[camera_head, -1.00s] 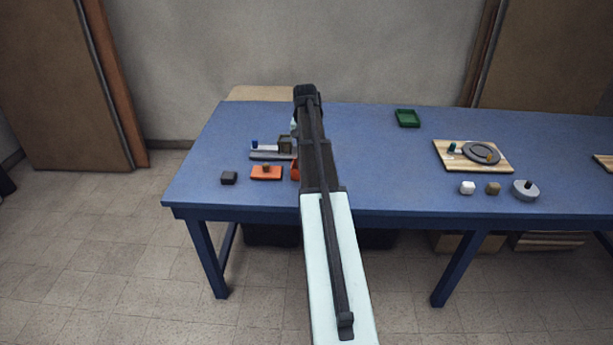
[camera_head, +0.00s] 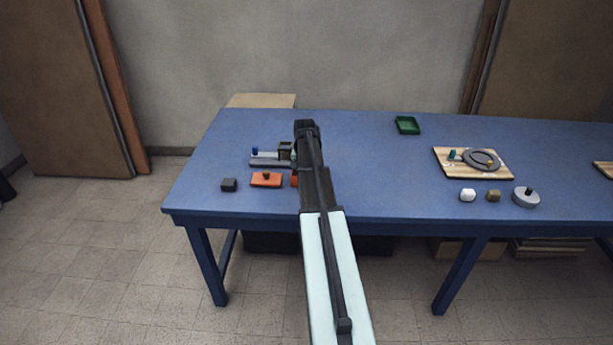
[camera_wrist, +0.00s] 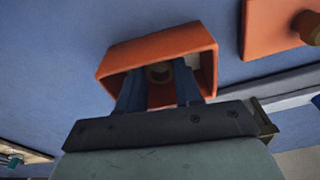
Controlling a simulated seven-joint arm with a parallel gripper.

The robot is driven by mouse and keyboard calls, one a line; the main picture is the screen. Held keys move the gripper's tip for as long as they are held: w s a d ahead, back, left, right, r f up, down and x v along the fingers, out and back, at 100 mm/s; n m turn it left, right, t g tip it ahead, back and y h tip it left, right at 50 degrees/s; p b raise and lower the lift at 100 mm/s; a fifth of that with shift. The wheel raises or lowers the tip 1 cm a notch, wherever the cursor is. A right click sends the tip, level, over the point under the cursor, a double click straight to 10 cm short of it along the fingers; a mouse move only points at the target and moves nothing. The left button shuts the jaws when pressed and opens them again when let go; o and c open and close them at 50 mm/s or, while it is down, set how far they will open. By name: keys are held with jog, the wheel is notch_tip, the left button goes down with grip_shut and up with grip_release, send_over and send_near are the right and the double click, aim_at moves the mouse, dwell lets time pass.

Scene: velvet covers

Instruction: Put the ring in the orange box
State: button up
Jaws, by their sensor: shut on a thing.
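The orange box (camera_wrist: 150,48) is open, with its mouth towards the wrist camera. In the head view only a sliver of the box (camera_head: 294,181) shows beside my arm. My gripper (camera_wrist: 158,86) has its blue fingers at the box mouth, with the tips reaching inside the walls. It is shut on the ring (camera_wrist: 159,74), a small brownish ring between the fingertips, seen against the box interior. Whether the ring touches the box floor cannot be told. In the head view my arm hides the gripper and ring.
An orange lid-like plate with a knob (camera_head: 266,180) lies left of the box, with a dark block (camera_head: 229,185) beyond it. A grey fixture (camera_head: 268,161) stands behind. A green tray (camera_head: 407,125) and a wooden board (camera_head: 449,172) are to the right. The table's middle is clear.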

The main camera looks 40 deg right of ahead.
jog(key=shift+f, duration=0.45)
jog(key=shift+f, duration=0.1)
jog(key=o, duration=1)
notch_tip(320, 180, up, 12)
jog(key=a, duration=0.1)
jog(key=shift+s, duration=0.4)
jog(key=shift+a, duration=0.2)
